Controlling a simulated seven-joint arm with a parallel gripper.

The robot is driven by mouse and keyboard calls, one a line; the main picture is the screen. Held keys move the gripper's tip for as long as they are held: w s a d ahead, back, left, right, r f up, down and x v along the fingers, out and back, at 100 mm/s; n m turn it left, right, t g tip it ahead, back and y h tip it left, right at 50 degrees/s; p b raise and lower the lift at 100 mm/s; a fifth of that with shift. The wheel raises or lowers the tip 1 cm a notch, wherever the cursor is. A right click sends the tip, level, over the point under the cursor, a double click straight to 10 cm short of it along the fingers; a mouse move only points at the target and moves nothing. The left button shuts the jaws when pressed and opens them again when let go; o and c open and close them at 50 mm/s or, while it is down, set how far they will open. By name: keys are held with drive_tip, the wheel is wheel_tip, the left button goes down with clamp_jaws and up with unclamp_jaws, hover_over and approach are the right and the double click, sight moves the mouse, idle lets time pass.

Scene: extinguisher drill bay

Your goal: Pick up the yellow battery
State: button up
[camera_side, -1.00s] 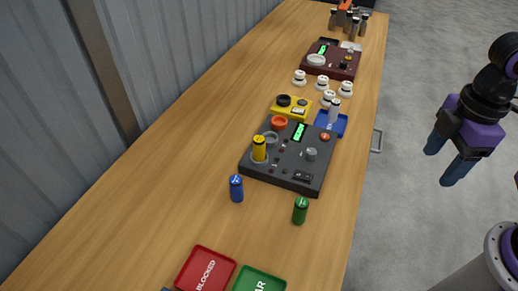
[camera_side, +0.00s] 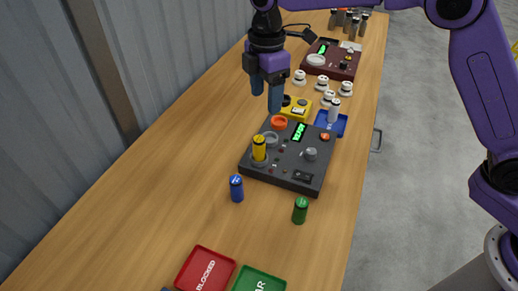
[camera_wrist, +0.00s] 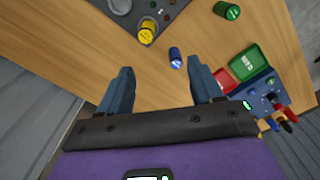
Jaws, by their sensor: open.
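The yellow battery (camera_side: 259,148) stands upright in a round grey holder at the left corner of the dark control panel (camera_side: 312,178). It also shows in the wrist view (camera_wrist: 146,33), beyond my fingers near the top. My gripper (camera_side: 266,98) is open and empty, with its fingers pointing down above the table, behind and left of the panel in the side view. In the wrist view the two blue fingers (camera_wrist: 162,82) are wide apart with nothing between them, and the battery lies ahead of them.
Red (camera_side: 204,270) and green trays lie in front. The table's left side is clear.

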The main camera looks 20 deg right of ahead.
drive_tip(key=w+a+f, duration=0.1)
drive_tip(key=w, duration=0.2)
approach(259, 139)
drive_tip(key=shift+n, duration=0.4)
drive_tip(key=f, duration=0.7)
drive_tip(key=shift+a, duration=0.25)
drive_tip(key=shift+d+f, duration=0.15)
drive_tip(key=shift+f, duration=1.2)
drive_tip(key=shift+d+f, duration=0.1)
drive_tip(key=shift+f, duration=1.2)
drive_tip(key=c, duration=1.2)
